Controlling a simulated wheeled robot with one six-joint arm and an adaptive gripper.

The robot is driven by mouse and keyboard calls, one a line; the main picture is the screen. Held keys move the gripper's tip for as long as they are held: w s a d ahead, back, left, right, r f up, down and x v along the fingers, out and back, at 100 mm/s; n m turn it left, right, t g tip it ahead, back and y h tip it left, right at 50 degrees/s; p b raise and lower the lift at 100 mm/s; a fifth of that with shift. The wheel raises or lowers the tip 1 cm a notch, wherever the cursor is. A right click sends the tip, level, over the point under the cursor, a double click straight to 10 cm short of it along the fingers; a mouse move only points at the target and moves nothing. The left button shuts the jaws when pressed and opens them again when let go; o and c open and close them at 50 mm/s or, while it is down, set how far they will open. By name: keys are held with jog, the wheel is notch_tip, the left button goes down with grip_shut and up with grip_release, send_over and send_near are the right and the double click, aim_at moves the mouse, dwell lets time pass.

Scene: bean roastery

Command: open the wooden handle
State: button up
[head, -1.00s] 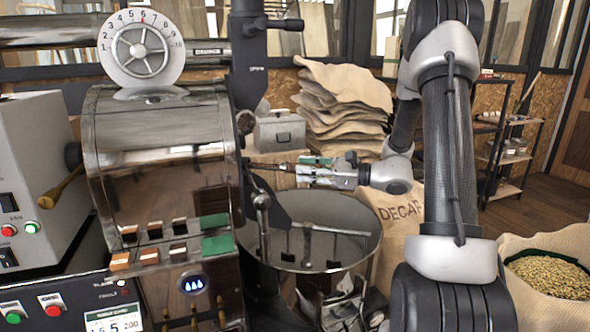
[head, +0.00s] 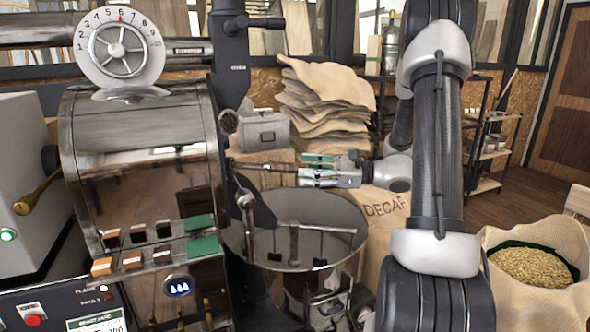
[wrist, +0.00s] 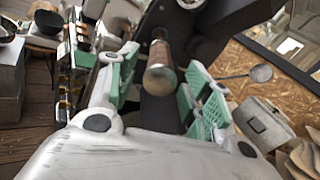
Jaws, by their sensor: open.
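The wooden handle (head: 279,167) is a short brown grip that sticks out toward the right from the front of the roaster (head: 145,125). In the wrist view its rounded end (wrist: 160,78) points at the camera, between the two green-padded fingers. My gripper (head: 304,168) is open, at the handle's free end in the head view. In the wrist view my gripper (wrist: 166,88) has one finger on each side of the handle, with visible gaps. I cannot tell how far the handle reaches between the pads.
A round cooling bin (head: 340,215) stands below my gripper. Stacked sacks (head: 325,105) and a grey metal box (head: 265,132) are behind it. A sack of beans (head: 500,240) stands at the right. Another wooden-handled lever (head: 38,193) is at the far left.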

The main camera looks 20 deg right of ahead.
jog(key=v, duration=0.7)
jog(key=shift+f, duration=0.1)
dwell(0.5)
jog(key=shift+d, duration=0.2)
jog(key=c, duration=0.3)
jog(key=shift+m+t+h, duration=0.4)
jog(key=shift+m+t, duration=0.2)
jog(key=shift+m, duration=0.2)
jog(key=s+d, duration=0.1)
jog(key=d, duration=0.1)
jog(key=d+f, duration=0.1)
jog(key=d, duration=0.1)
jog(key=s+d, duration=0.1)
jog(key=d, duration=0.1)
jog(key=shift+s+f, duration=0.25)
jog(key=shift+s, duration=0.1)
jog(key=c, duration=0.7)
jog(key=shift+s+d+f+m, duration=0.15)
jog(key=shift+s+d+m, duration=0.25)
jog(key=shift+s+d, duration=0.65)
grip_shut()
jog(key=w+a+g, duration=0.1)
jog(key=w+a, duration=0.6)
jog(key=a, duration=0.5)
jog(key=shift+r+m+y, duration=0.2)
jog(key=shift+m+y, duration=0.1)
jog(key=shift+y, duration=0.1)
jog(key=shift+a, duration=0.15)
